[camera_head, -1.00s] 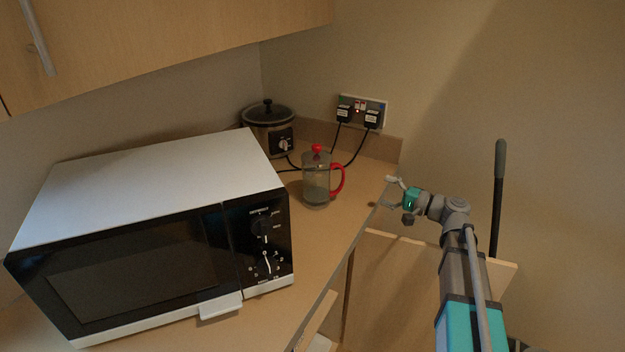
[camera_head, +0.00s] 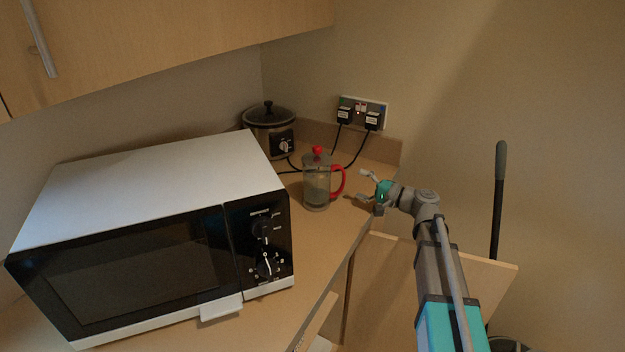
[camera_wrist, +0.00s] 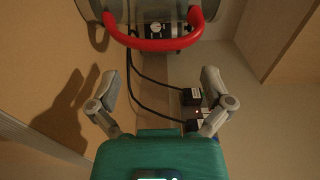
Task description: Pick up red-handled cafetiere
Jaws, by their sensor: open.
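The red-handled cafetiere (camera_head: 317,182) stands upright on the counter, a clear glass jug with a red knob on top. Its red handle (camera_head: 339,182) faces right, toward my gripper. My gripper (camera_head: 362,185) is open and empty, just right of the handle and apart from it. In the wrist view, the red handle (camera_wrist: 155,43) crosses the top of the picture, ahead of the spread fingers of my gripper (camera_wrist: 160,88). Only part of the cafetiere's body shows there, cut off by the top edge.
A large microwave (camera_head: 150,230) fills the counter's left. A slow cooker (camera_head: 269,130) stands in the corner behind the cafetiere. Black cables run behind it to a wall socket (camera_head: 362,112). The counter's front edge lies beneath my wrist. A cupboard (camera_head: 150,40) hangs above.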

